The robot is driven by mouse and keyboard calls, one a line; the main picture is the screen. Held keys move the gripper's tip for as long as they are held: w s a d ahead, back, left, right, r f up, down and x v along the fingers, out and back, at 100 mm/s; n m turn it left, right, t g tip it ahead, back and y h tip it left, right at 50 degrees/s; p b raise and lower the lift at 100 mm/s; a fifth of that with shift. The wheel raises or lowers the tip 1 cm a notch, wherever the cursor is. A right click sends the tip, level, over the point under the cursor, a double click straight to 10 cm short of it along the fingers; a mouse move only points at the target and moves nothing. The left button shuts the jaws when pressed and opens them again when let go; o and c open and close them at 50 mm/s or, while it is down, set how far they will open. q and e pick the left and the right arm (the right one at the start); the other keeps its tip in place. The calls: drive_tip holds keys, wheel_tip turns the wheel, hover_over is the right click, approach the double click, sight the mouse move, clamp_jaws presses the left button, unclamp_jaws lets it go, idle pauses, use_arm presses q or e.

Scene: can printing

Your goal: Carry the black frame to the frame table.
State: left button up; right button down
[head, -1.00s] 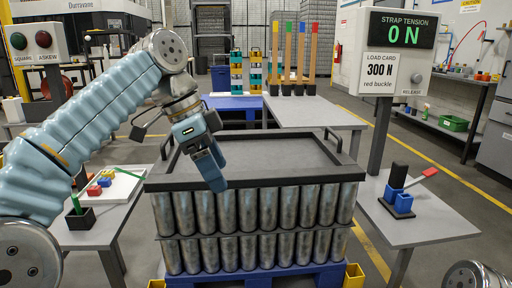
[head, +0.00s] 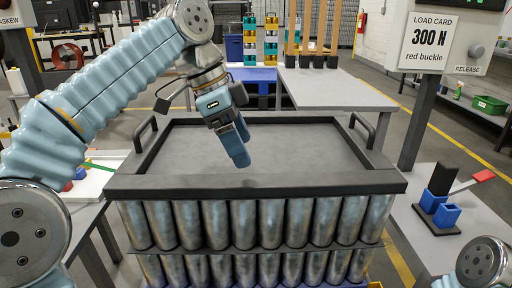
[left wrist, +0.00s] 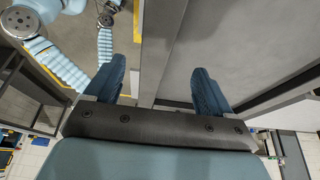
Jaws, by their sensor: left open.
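The black frame (head: 258,184) lies flat on top of a stack of silver cans (head: 270,222). It has a raised rim, a handle at each side and a dark grey panel inside. My left gripper (head: 238,155) points down over the frame's inner area in the head view; its height is hard to judge. In the left wrist view its fingers (left wrist: 158,90) are apart, with a rim bar (left wrist: 160,45) of the frame showing between them; contact is unclear. My right gripper is out of view. A grey table (head: 335,92) stands behind the stack; no label names it the frame table.
Wooden posts (head: 306,40) stand on the grey table's far end. A load card sign (head: 431,42) reads 300 N, red buckle. Another side table stands at left. Floor is open behind right.

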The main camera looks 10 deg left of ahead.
sight(256, 180)
use_arm(q)
drive_tip(key=x, duration=0.3)
drive_tip(key=shift+f+b, duration=0.1)
drive_tip(key=shift+b, duration=0.25)
drive_tip(key=x, duration=0.1)
drive_tip(key=b+x, duration=0.1)
drive_tip(key=x, duration=0.3)
drive_tip(key=shift+s+a+b, duration=0.1)
drive_tip(key=shift+s+b, duration=0.15)
drive_tip(key=shift+b, duration=0.05)
drive_tip(key=shift+f, duration=0.1)
clamp_jaws()
